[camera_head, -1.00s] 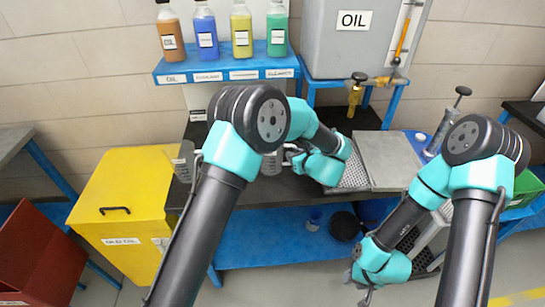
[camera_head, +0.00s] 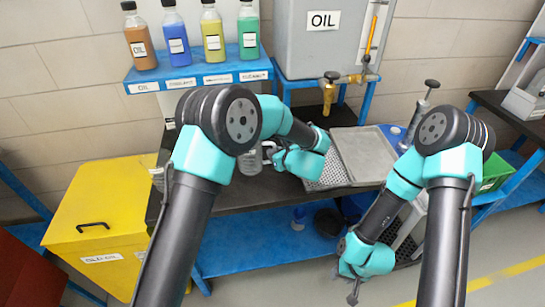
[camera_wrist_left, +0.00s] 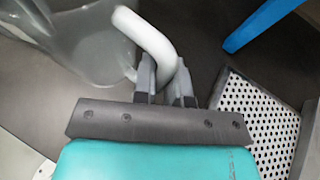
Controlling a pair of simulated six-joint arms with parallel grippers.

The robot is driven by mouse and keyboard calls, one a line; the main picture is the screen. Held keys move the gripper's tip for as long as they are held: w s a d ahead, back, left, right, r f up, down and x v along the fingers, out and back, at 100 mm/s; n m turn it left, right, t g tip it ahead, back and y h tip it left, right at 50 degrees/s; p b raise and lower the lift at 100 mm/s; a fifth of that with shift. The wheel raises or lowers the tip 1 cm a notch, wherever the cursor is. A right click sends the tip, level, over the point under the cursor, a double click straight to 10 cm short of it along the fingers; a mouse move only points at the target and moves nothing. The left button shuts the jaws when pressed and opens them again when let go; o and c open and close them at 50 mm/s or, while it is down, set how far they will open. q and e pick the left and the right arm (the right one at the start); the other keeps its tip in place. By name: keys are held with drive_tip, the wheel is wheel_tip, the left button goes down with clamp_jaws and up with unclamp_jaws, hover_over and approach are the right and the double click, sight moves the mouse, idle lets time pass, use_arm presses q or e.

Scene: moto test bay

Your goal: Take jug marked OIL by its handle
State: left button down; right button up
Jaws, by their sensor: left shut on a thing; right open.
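A clear grey jug (camera_head: 249,163) stands on the dark bench, partly hidden behind my left arm. In the left wrist view the jug (camera_wrist_left: 88,45) fills the upper left, with its pale handle (camera_wrist_left: 150,38) curving toward me. My left gripper (camera_head: 270,153) is shut on this handle; its two fingers (camera_wrist_left: 168,80) lie on either side of it in the left wrist view. No marking shows on the jug, so I cannot read which one it is. My right gripper (camera_head: 353,294) is open and empty, hanging low in front of the bench.
A second jug (camera_head: 157,178) shows partly at the bench's left end. A perforated tray (camera_wrist_left: 258,120) lies right of my left gripper, beside a flat metal tray (camera_head: 362,152). A yellow bin (camera_head: 100,215) stands left. Bottles line a blue shelf (camera_head: 200,78); a grey OIL tank (camera_head: 330,45) stands behind.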

use_arm(q)
drive_tip(key=shift+s+r, duration=0.2)
drive_tip(key=shift+r, duration=0.3)
drive_tip(key=shift+s+r, duration=0.15)
drive_tip(key=shift+r, duration=0.3)
drive_tip(key=s+r, duration=0.1)
drive_tip(key=s, duration=1.4)
drive_tip(key=shift+s+r, duration=0.15)
drive_tip(key=shift+s, duration=0.05)
drive_tip(key=shift+w, duration=0.1)
